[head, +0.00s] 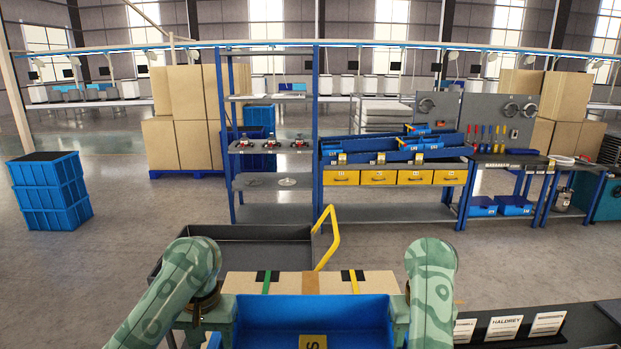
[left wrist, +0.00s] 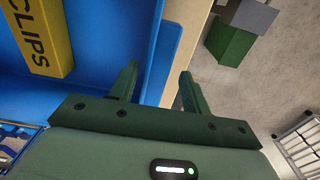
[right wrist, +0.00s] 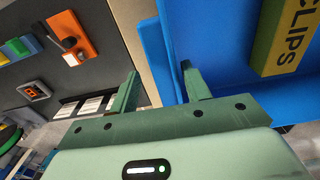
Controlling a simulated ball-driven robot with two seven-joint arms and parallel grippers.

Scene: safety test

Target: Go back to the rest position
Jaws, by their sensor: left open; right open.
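A blue bin (head: 313,315) is in front of me at the bottom of the head view. A yellow box marked CLIPS (left wrist: 45,35) lies inside it and also shows in the right wrist view (right wrist: 287,38). My left gripper (left wrist: 158,75) is open and empty, with the bin's side rim (left wrist: 156,50) between its fingers in the picture. My right gripper (right wrist: 160,70) is open and empty at the opposite side rim of the bin (right wrist: 172,45). I cannot tell whether either gripper touches the bin. In the head view the fingers are hidden.
A cardboard surface (head: 230,283) lies just beyond the bin, and a dark cart with a yellow handle (head: 328,238) stands behind it. A dark table with name cards (head: 505,328) is at the right. Shelves (head: 270,183) and a workbench (head: 390,213) stand farther off. Open floor (head: 110,250) is at left.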

